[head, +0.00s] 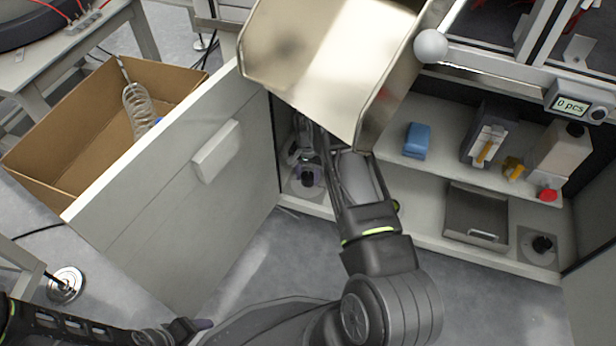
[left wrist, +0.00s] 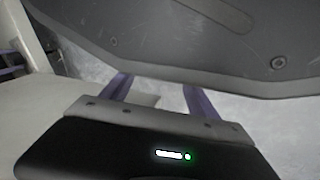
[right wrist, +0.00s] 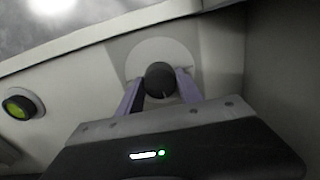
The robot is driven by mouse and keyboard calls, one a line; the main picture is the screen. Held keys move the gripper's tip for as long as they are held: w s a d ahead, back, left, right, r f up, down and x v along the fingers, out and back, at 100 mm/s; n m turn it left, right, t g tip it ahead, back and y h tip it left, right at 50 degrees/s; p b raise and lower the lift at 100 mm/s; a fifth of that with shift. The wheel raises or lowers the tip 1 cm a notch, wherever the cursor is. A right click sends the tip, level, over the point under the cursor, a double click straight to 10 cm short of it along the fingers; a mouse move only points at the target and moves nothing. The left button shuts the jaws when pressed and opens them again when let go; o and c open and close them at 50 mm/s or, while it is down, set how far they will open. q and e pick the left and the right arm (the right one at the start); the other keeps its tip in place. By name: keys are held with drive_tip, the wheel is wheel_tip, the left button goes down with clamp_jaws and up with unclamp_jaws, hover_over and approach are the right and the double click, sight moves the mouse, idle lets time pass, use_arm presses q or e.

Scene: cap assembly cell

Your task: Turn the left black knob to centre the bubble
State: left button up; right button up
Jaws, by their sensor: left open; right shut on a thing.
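The left black knob (head: 307,181) sits on a pale round plate on the cabinet floor, at the left end inside the opening. My right gripper (head: 309,171) reaches down to it. In the right wrist view the black knob (right wrist: 160,78) is between the two purple fingers, and the gripper is shut on it. A round green bubble level (right wrist: 19,106) in a dark ring shows at the left edge of that view; its bubble cannot be made out. In the head view it is mostly hidden behind my right arm. My left gripper (left wrist: 158,90) is open and empty, low over the floor.
A second black knob (head: 542,244) is at the cabinet's right end. The open white door (head: 160,200) stands left of my right arm. A metal bin (head: 330,55) overhangs the opening. A shelf (head: 440,150) holds a blue block and bottles. A cardboard box (head: 60,150) stands at left.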

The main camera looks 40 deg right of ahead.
sight(308, 176)
drive_tip(key=n+b, duration=0.1)
drive_tip(key=n, duration=0.1)
drive_tip(key=shift+f+n, duration=0.15)
drive_tip(key=shift+n, duration=0.15)
drive_tip(key=n+b, duration=0.1)
drive_tip(key=n, duration=0.2)
drive_tip(key=shift+n+b, duration=0.3)
drive_tip(key=shift+b, duration=0.05)
drive_tip(key=n+b, duration=0.1)
drive_tip(key=n, duration=0.4)
drive_tip(key=shift+a+n, duration=0.1)
drive_tip(key=shift+n, duration=0.2)
drive_tip(key=o, duration=1.4)
drive_tip(key=shift+r, duration=0.25)
wheel_tip(308, 176, up, 8)
drive_tip(key=p, duration=0.3)
drive_tip(key=shift+f, duration=0.2)
